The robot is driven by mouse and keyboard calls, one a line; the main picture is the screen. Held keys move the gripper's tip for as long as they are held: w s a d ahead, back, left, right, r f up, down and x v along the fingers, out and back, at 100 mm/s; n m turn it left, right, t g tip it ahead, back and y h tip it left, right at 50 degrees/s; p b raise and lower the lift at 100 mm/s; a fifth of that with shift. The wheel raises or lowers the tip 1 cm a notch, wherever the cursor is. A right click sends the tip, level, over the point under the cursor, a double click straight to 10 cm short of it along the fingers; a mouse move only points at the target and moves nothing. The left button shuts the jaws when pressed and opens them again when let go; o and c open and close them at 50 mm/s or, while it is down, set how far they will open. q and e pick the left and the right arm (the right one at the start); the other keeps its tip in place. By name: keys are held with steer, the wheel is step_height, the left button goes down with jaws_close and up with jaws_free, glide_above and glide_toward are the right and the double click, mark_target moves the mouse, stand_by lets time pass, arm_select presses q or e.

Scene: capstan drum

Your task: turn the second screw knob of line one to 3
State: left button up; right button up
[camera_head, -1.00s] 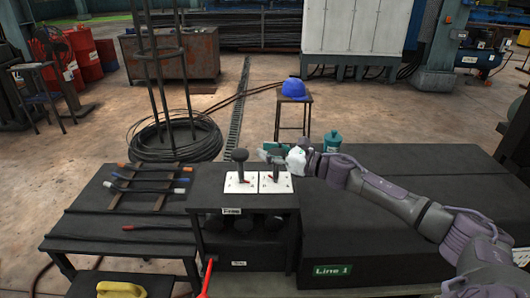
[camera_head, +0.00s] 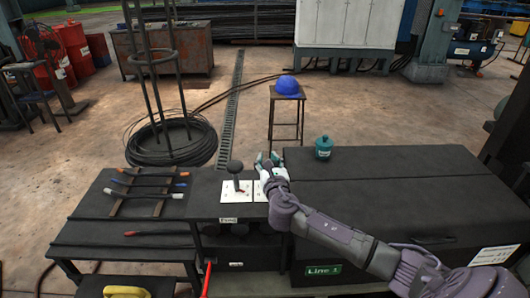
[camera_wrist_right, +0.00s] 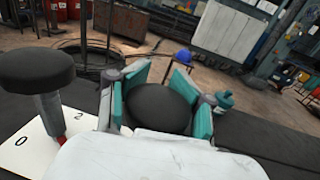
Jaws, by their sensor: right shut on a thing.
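Two screw knobs stand on white dial plates on the dark box beside the green "Line 1" sign (camera_head: 323,270). The first knob (camera_head: 235,168), black on a metal stem, stands upright on the left plate (camera_head: 236,191). In the right wrist view it is at the left (camera_wrist_right: 35,72), its plate (camera_wrist_right: 45,140) showing 0 and 2 and a red pointer. My right gripper (camera_head: 268,160) is at the second knob. In the right wrist view its teal fingers are shut on the second knob's round black head (camera_wrist_right: 160,108). The second plate (camera_head: 260,191) is mostly hidden by my arm. My left gripper is not in view.
A teal bottle (camera_head: 323,147) stands on the long dark box to the right. A rack with several rods (camera_head: 147,190) lies on the left table. A blue helmet (camera_head: 287,85) sits on a stool behind.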

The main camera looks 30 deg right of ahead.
steer(key=m+h, duration=0.1)
steer(key=m+g+h, duration=0.1)
steer(key=shift+s+f+g+h+p, duration=0.15)
steer(key=shift+f+g+h+p, duration=0.15)
steer(key=shift+p, duration=0.1)
steer(key=m+g+h, duration=0.2)
steer(key=h, duration=0.1)
steer(key=shift+s+d+f+m+g+p, duration=0.1)
steer(key=shift+s+d+m+g+p, duration=0.1)
steer(key=shift+m+g+p, duration=0.1)
steer(key=m+g+h, duration=0.1)
steer(key=g, duration=0.1)
steer(key=m+g+h, duration=0.1)
steer(key=shift+s+d+m+h, duration=0.2)
steer(key=shift+s+m+h, duration=0.05)
steer(key=shift+m+h, duration=0.05)
steer(key=shift+s+d+m+g+h+b, duration=0.1)
steer(key=shift+s+m+g+h+b, duration=0.15)
steer(key=shift+m+g+h, duration=0.5)
steer(key=shift+s+d+m+g+h+b, duration=0.2)
steer(key=shift+m+g, duration=0.55)
steer(key=shift+g, duration=0.7)
steer(key=shift+a+g, duration=0.1)
steer(key=shift+g, duration=0.4)
steer(key=o, duration=0.9)
steer(key=shift+o, duration=0.5)
steer(key=shift+a+r, duration=0.2)
steer(key=shift+r, duration=0.1)
steer(key=shift+d, duration=0.1)
